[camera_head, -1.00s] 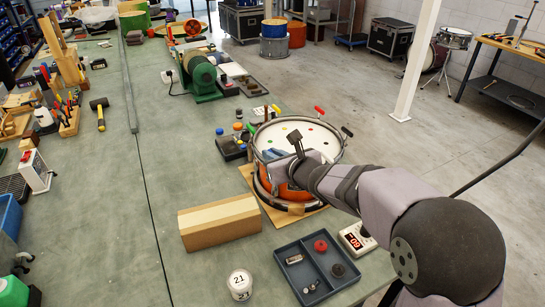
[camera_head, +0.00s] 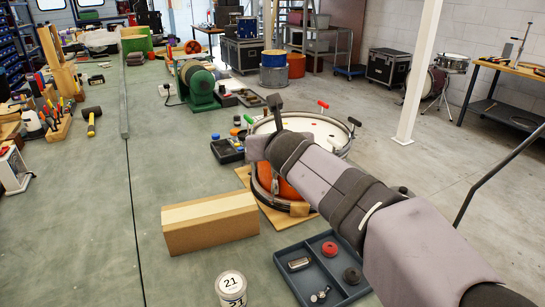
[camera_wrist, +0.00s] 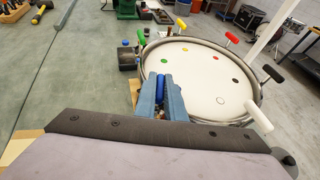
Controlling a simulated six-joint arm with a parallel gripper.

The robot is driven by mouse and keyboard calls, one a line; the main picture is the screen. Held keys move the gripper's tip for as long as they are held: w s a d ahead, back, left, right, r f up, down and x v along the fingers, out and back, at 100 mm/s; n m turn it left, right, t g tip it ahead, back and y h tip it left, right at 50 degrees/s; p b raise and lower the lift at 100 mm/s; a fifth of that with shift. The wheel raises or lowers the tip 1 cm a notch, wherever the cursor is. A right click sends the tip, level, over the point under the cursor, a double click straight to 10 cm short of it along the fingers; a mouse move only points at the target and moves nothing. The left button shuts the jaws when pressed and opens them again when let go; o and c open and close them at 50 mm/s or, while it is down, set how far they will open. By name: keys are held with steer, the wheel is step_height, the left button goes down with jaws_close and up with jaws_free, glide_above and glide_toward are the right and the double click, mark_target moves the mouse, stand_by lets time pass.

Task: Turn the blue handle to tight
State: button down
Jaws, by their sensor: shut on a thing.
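The blue handle (camera_wrist: 161,83) stands at the near left rim of the drum in the wrist view, between the fingers of my gripper (camera_wrist: 162,98). The gripper is shut on it, one blue-grey finger on each side. The handle's lower part and its rod are hidden. The drum (camera_wrist: 205,75) has a white head with coloured dots. In the head view the orange-sided drum (camera_head: 318,126) shows behind my arm, which hides my gripper and the blue handle there.
Other handles ring the drum: green (camera_wrist: 142,36), yellow (camera_wrist: 183,24), red (camera_wrist: 231,38), black (camera_wrist: 272,74) and white (camera_wrist: 258,117). The bench's left middle is clear.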

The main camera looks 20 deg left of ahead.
steer(key=shift+a+f+m+t+h+b, duration=0.2)
steer(key=shift+m+t+h+b, duration=0.1)
steer(key=shift+m+h+b, duration=0.5)
steer(key=shift+r+m+t+h, duration=0.1)
steer(key=shift+m+t+h, duration=0.2)
steer(key=shift+m+h, duration=0.3)
steer(key=shift+r+m+h+p, duration=0.25)
steer(key=shift+m+h+p, duration=0.55)
steer(key=shift+h+p, duration=0.2)
steer(key=shift+d+r+m+h+p, duration=0.1)
steer(key=shift+m+h+p, duration=0.7)
steer(key=shift+p, duration=0.4)
steer(key=m+h+p, duration=0.2)
steer(key=h+p, duration=0.1)
steer(key=p, duration=0.3)
steer(key=shift+p, duration=0.4)
steer(key=m+g+h+p, duration=0.1)
steer(key=m+h+p, duration=0.1)
steer(key=p, duration=0.7)
steer(key=shift+r+m+h, duration=0.15)
steer(key=shift+m+h, duration=0.15)
steer(key=shift+m, duration=0.1)
steer(key=h+p, duration=0.1)
steer(key=p, duration=0.2)
steer(key=shift+m+g, duration=0.4)
steer(key=shift+d+f+p, duration=0.1)
steer(key=shift+f+p, duration=0.3)
steer(key=shift+p, duration=0.4)
